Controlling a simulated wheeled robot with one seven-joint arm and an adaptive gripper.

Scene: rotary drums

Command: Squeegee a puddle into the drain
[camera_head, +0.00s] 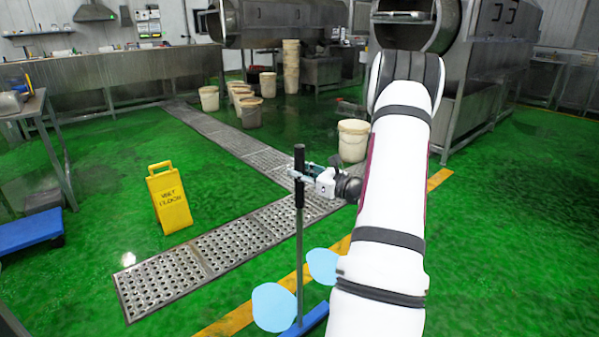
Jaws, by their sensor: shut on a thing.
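My gripper (301,174) is shut on the upright handle of the squeegee (299,236), near its black grip. The squeegee's blue head (316,318) is low at the bottom of the view, partly hidden by my arm. A light blue puddle patch (273,307) lies just left of the handle. A second light blue patch (322,266) lies right of the handle, partly hidden by my arm. The drain (235,237) is a perforated metal channel in the green floor, behind and left of the squeegee, turning toward the back left.
A yellow wet floor sign (169,198) stands left of the drain. A cream bucket (353,141) stands behind my gripper, and several more buckets (250,112) stand farther back. A yellow line (240,316) crosses the floor before the drain. A blue step (30,232) is at the left.

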